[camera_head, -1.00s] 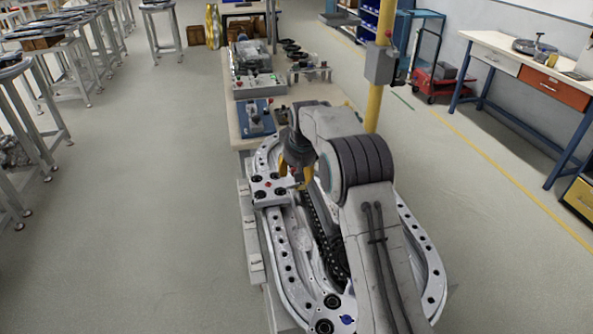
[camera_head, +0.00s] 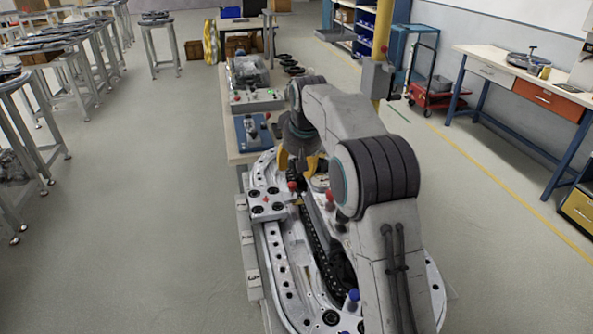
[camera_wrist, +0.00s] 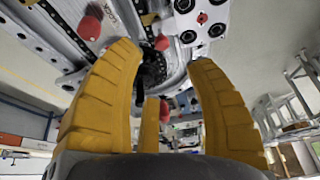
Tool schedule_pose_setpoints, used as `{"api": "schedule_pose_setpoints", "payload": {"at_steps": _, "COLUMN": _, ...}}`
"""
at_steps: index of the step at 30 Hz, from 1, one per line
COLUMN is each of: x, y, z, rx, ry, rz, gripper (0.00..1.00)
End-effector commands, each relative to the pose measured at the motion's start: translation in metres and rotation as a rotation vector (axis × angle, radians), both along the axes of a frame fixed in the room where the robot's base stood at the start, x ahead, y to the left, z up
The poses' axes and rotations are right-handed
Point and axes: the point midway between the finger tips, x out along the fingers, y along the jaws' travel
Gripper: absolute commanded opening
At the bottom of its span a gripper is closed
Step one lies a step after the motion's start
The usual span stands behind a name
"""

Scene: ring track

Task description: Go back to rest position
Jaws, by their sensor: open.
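My gripper (camera_head: 298,162) has yellow fingers and is above the far part of the ring track in the head view. In the wrist view, my gripper (camera_wrist: 150,75) is open, with its fingers spread and nothing between them. The ring track (camera_head: 272,262) is a grey metal oval with a dark chain along its middle. A carriage plate with black rollers (camera_head: 268,205) sits on its left side, and this plate also shows at the top of the wrist view (camera_wrist: 203,18). My arm hides much of the track's right side.
Behind the track, a bench holds a blue fixture (camera_head: 252,132) and a grey control box (camera_head: 257,100). A yellow post (camera_head: 383,50) stands behind my arm. A workbench (camera_head: 500,65) stands at the right, round-topped stands (camera_head: 60,45) at the left.

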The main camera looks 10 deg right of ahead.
Motion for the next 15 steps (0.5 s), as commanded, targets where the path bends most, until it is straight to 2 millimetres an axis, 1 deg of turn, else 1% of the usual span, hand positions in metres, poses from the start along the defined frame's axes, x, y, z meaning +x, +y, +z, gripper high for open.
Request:
{"api": "schedule_pose_setpoints", "payload": {"at_steps": 5, "x": -0.0030, "y": 0.0000, "z": 0.0077, "rx": 0.000, "ry": -0.001, "rz": 0.000, "gripper": 0.49}}
{"api": "schedule_pose_setpoints", "payload": {"at_steps": 15, "x": -0.0031, "y": 0.0000, "z": 0.0082, "rx": 0.000, "ry": -0.002, "rz": 0.000, "gripper": 0.49}}
